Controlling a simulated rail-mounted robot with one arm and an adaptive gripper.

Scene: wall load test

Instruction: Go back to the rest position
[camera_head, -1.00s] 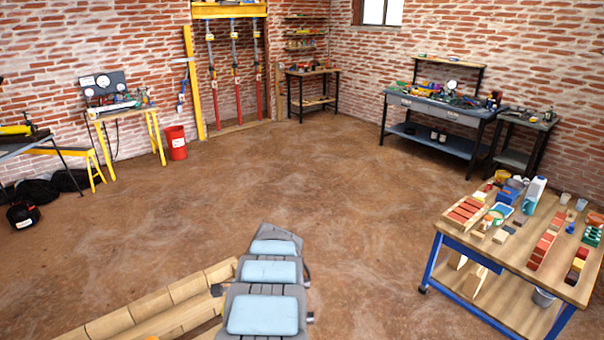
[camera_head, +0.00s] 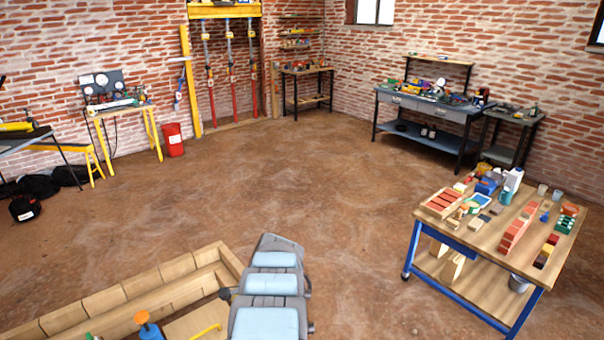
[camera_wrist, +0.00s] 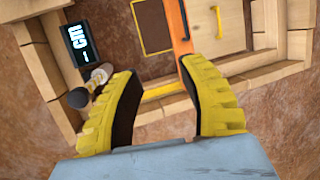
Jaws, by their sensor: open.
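My gripper (camera_wrist: 160,105) shows in the wrist view as two yellow ribbed fingers with dark inner pads. The fingers are apart and nothing is held between them. Beyond them lies a wooden tray-like frame (camera_wrist: 45,72) with tools in it. The head view shows my grey arm with light blue panels at the bottom centre, beside the wooden frame (camera_head: 120,297). The gripper itself is not visible in the head view.
A blue-legged worktable (camera_head: 470,238) with bricks and containers stands at the right. A dark display box (camera_wrist: 78,43) and an orange bar (camera_wrist: 180,25) lie beyond the fingers. Open brown floor (camera_head: 300,185) fills the middle.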

